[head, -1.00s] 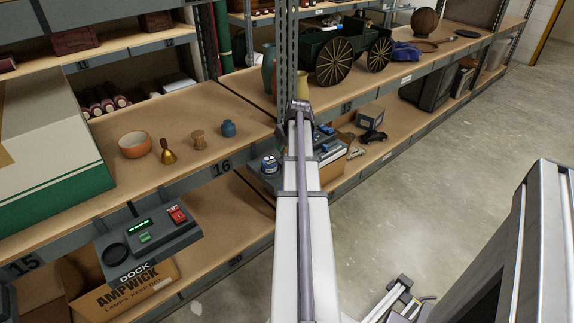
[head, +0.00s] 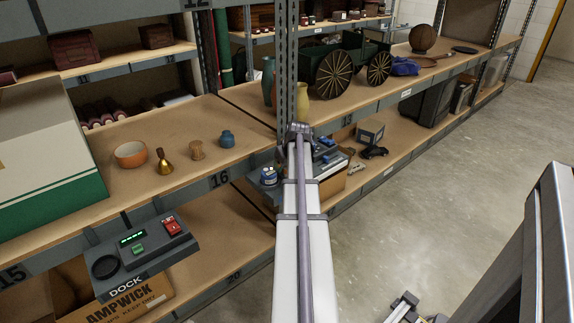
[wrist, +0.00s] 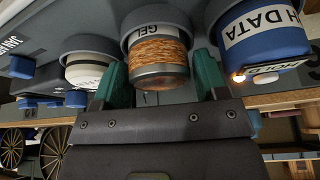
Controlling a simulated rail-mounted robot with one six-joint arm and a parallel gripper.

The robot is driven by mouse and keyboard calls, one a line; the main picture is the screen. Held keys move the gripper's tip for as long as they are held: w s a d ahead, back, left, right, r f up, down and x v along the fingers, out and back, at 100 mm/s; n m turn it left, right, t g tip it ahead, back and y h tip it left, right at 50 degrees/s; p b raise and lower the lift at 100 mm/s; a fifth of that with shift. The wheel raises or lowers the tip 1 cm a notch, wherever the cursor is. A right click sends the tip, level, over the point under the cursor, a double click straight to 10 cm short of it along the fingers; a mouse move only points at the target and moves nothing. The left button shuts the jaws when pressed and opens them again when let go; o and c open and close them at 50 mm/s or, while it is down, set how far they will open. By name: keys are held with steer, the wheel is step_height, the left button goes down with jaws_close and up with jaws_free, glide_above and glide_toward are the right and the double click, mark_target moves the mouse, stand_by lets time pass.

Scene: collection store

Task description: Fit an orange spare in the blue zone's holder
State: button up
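In the wrist view my gripper (wrist: 160,82) has teal fingertips on either side of an orange-banded cylinder (wrist: 158,52) with a metal end. In the head view my arm hides the gripper. A grey unit with blue parts (head: 326,158) shows beside it.
A grey dock panel (head: 140,250) with a red switch juts out at the lower left. Bowls and small vessels (head: 131,154) stand on the shelf above. A metal upright (head: 287,60) rises behind my arm.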

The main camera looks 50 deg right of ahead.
steer(key=shift+r+p, duration=0.35)
steer(key=p+v, duration=1.1)
steer(key=v, duration=0.1)
